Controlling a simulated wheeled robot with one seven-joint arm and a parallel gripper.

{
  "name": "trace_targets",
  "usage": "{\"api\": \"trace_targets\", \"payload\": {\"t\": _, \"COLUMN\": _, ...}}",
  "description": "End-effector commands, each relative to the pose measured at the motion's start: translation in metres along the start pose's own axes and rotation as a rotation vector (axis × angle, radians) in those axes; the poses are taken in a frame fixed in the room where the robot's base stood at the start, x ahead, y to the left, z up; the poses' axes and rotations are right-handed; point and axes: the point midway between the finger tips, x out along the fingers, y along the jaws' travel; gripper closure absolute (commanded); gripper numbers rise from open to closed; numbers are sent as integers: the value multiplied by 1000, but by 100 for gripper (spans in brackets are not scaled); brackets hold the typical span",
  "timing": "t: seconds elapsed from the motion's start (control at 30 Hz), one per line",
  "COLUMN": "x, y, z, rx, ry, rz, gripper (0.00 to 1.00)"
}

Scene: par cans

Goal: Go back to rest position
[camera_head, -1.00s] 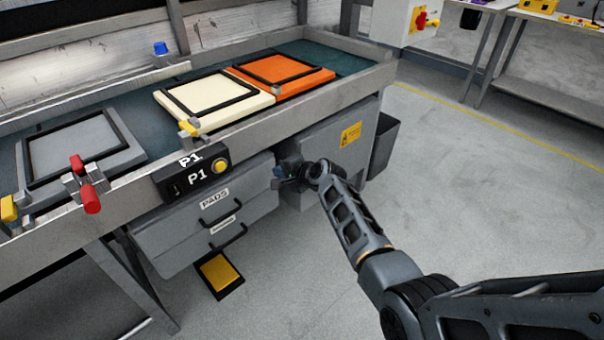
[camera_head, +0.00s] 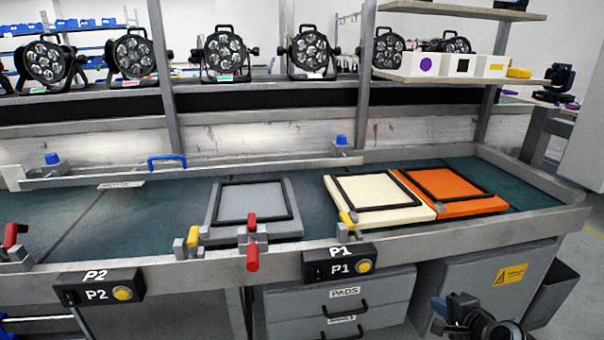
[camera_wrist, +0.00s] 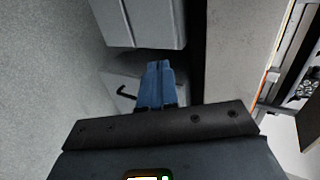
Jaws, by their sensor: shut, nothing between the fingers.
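My gripper (camera_head: 453,309) shows at the lower right of the head view, in front of the grey cabinet under the workbench. Part of my wrist shows beside it, and the rest of the arm is out of frame. In the wrist view, the two blue fingers (camera_wrist: 158,82) are together with nothing between them. Beyond them are grey drawer fronts (camera_wrist: 150,22) and a black handle.
The workbench (camera_head: 420,248) holds a grey pad (camera_head: 250,204), a cream pad (camera_head: 375,203) and an orange pad (camera_head: 455,193). A P1 button box (camera_head: 340,264) and drawers (camera_head: 345,305) are below. Several par cans (camera_head: 226,55) line the shelf behind.

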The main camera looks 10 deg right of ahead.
Motion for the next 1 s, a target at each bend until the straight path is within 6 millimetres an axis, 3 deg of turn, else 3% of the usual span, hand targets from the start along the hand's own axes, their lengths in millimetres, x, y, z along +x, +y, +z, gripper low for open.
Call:
{"api": "trace_targets", "payload": {"t": 0.17, "x": -27, "y": 34, "z": 14, "rx": -111, "ry": 35, "rz": 22, "gripper": 100}}
{"api": "trace_targets", "payload": {"t": 0.3, "x": -70, "y": 70, "z": 33, "rx": -276, "ry": 78, "rz": 36, "gripper": 100}}
{"api": "trace_targets", "payload": {"t": 0.5, "x": -140, "y": 106, "z": 63, "rx": -524, "ry": 121, "rz": 41, "gripper": 100}}
{"api": "trace_targets", "payload": {"t": 0.77, "x": -242, "y": 122, "z": 103, "rx": -835, "ry": 150, "rz": 17, "gripper": 100}}
{"api": "trace_targets", "payload": {"t": 1.0, "x": -342, "y": 109, "z": 140, "rx": -1103, "ry": 162, "rz": -35, "gripper": 100}}
